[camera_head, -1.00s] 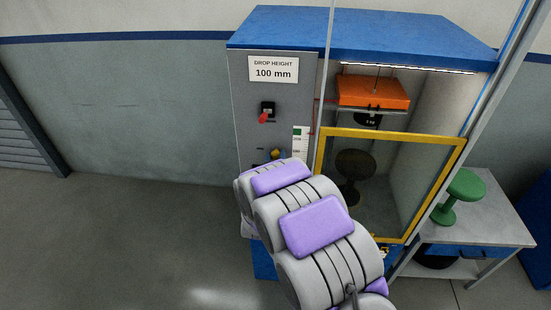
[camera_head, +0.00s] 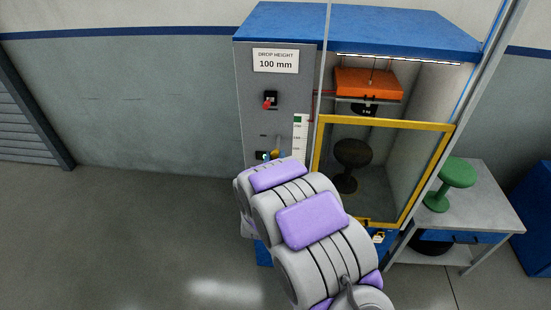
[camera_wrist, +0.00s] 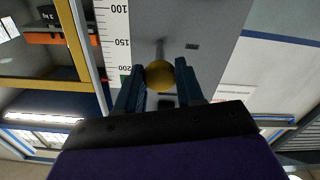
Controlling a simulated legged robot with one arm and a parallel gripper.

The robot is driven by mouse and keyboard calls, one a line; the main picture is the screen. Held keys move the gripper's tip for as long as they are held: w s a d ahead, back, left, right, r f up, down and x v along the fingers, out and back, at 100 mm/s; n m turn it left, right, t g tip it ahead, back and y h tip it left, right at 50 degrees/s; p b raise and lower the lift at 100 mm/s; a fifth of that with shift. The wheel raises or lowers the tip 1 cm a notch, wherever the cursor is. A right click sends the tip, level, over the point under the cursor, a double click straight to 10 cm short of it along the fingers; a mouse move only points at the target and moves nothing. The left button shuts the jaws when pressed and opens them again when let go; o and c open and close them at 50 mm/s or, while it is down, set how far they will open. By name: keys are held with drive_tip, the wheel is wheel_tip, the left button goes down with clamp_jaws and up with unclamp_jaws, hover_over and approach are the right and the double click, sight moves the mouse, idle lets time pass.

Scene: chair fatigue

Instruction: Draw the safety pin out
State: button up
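A round yellow knob (camera_wrist: 160,75) sits between the fingertips of my gripper (camera_wrist: 160,85) in the wrist view. It looks like the head of the safety pin, though its shaft is not clear. The fingers stand apart on either side of the knob, and I cannot tell if they touch it. In the head view a small yellow knob (camera_head: 279,153) shows low on the grey machine panel (camera_head: 252,120), just above my arm. My gripper is hidden behind my arm there.
A yellow-framed guard (camera_head: 449,130) covers the test bay below an orange weight (camera_head: 368,83). A green stool (camera_head: 456,173) stands on a side table (camera_head: 490,215).

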drive_tip(key=o, duration=0.3)
drive_tip(key=shift+s+a, duration=0.15)
drive_tip(key=shift+o, duration=0.8)
drive_tip(key=shift+f, duration=0.1)
drive_tip(key=s+p, duration=1)
drive_tip(key=s, duration=0.7)
drive_tip(key=shift+a, duration=0.35)
